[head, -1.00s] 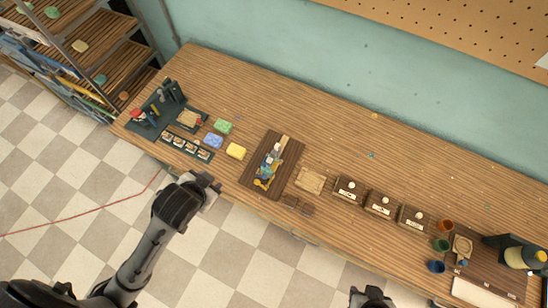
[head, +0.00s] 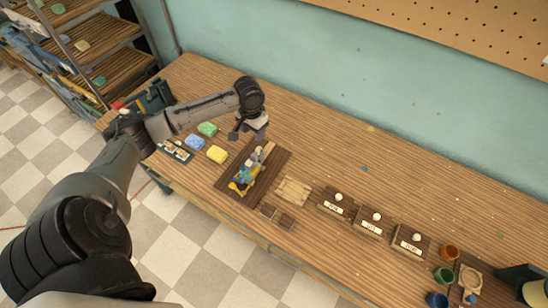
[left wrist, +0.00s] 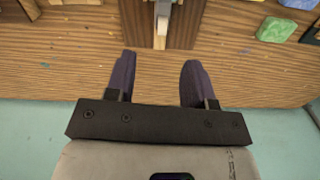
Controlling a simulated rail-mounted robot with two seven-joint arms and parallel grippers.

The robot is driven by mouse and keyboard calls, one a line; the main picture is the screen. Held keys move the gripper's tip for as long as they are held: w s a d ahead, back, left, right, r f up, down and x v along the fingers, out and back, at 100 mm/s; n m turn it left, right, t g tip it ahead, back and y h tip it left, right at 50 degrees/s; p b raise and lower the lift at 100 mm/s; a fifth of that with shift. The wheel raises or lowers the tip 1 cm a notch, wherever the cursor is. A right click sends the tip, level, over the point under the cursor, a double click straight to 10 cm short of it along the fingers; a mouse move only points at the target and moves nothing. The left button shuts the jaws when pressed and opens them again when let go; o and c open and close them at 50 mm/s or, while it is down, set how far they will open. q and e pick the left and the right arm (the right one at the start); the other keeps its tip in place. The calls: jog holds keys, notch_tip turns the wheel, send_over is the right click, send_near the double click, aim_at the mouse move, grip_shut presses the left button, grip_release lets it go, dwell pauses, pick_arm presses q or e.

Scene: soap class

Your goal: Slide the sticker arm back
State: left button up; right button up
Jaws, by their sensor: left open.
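The sticker device (head: 244,178), with blue, yellow and grey parts, sits on a dark wooden board (head: 222,185) on the bench. A pale wooden bar, likely the sticker arm (head: 267,149), is at the board's far end; its end also shows in the left wrist view (left wrist: 161,40). My left gripper (head: 250,134) is above the board's far end, beside the bar. In the left wrist view my left gripper (left wrist: 158,66) is open and empty, with the bar beyond and roughly between its fingertips. Contact does not show. My right gripper is out of view.
Green (head: 208,129), blue (head: 194,143) and yellow (head: 217,154) soaps lie left of the board. A pale wooden plate (head: 293,190) and three labelled boxes (head: 368,222) stand right. Small cups (head: 448,252) are further right. The bench's back strip is clear.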

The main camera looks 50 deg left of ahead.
aim_at(254, 155)
pick_arm(q)
jog(key=shift+n, duration=0.7)
jog(key=f, duration=0.9)
jog(key=f+b, duration=0.1)
jog(key=f, duration=0.3)
jog(key=shift+s+a+f, duration=0.2)
jog(key=shift+s+f, duration=0.05)
jog(key=shift+f, duration=0.15)
jog(key=shift+c, duration=0.2)
grip_shut()
